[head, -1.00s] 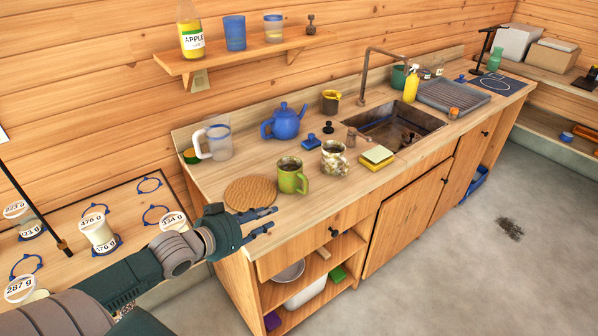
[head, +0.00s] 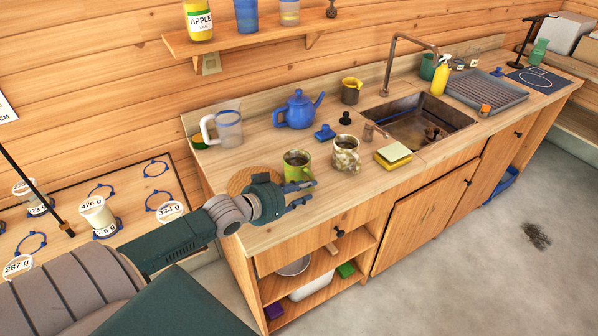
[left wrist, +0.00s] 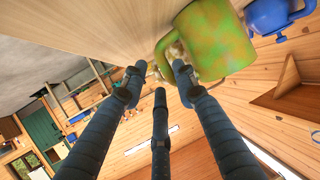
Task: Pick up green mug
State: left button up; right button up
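The green mug (head: 295,166) stands upright on the wooden counter (head: 330,205) near its front left part, with dark contents at its top. In the left wrist view the mottled green mug (left wrist: 215,42) is close, at the upper right, with its handle near my fingertips. My left gripper (head: 309,193) is open and empty, just in front of the mug at about its lower height. I cannot tell whether a finger touches the mug. My right gripper is not in view.
A patterned mug (head: 346,155) stands close right of the green mug. A round woven mat (head: 240,180) lies left, partly behind my wrist. A blue teapot (head: 299,110), clear pitcher (head: 228,128) and yellow sponge (head: 394,153) are nearby. The sink (head: 415,118) lies right.

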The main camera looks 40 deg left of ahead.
pick_arm(q)
jog(key=p+x, duration=0.1)
jog(key=x, duration=0.3)
jog(key=shift+w+a, duration=0.15)
jog(key=shift+w, duration=0.05)
jog(key=shift+w+f, duration=0.2)
jog(key=shift+w, duration=0.15)
jog(key=shift+s, duration=0.1)
grip_shut()
jog(key=shift+r, duration=0.15)
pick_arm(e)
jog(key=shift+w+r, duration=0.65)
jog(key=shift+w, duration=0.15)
